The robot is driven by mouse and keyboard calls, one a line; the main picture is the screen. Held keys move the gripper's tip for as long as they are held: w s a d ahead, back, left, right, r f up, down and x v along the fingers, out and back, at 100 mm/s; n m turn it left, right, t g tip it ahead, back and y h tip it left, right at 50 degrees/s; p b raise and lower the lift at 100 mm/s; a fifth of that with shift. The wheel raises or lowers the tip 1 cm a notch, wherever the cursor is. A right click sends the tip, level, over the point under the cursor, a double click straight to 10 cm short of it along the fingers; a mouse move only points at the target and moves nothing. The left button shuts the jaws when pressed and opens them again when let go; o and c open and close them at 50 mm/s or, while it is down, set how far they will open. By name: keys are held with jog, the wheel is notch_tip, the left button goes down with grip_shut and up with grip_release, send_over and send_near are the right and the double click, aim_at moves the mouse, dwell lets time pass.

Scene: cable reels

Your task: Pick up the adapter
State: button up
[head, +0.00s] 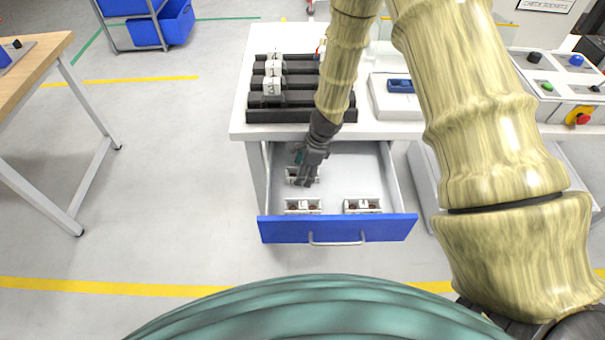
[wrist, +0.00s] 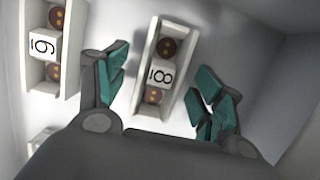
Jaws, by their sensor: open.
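My gripper (head: 305,180) reaches down into the open blue-fronted drawer (head: 338,229). In the wrist view its teal-padded fingers (wrist: 158,92) are open and spread on either side of a white tray piece (wrist: 147,107). That piece carries a white cube marked 8 (wrist: 160,73) between two brown round ends. The fingers appear apart from it. The same piece shows partly behind my gripper in the head view (head: 292,174). No label tells me which thing is the adapter. A similar piece marked 6 or 9 (wrist: 43,43) lies to the left in the wrist view.
Two more such pieces lie near the drawer front, one left (head: 303,206) and one right (head: 363,206). The drawer walls enclose my gripper. Above is a white table with a black rack (head: 292,115) and a white tray holding a blue item (head: 400,86).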

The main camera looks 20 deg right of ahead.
jog(key=shift+f, duration=0.2)
jog(key=c, duration=1.2)
jog(key=shift+r, duration=0.15)
notch_tip(320, 180, up, 18)
jog(key=shift+f, duration=0.1)
jog(key=shift+a, duration=0.1)
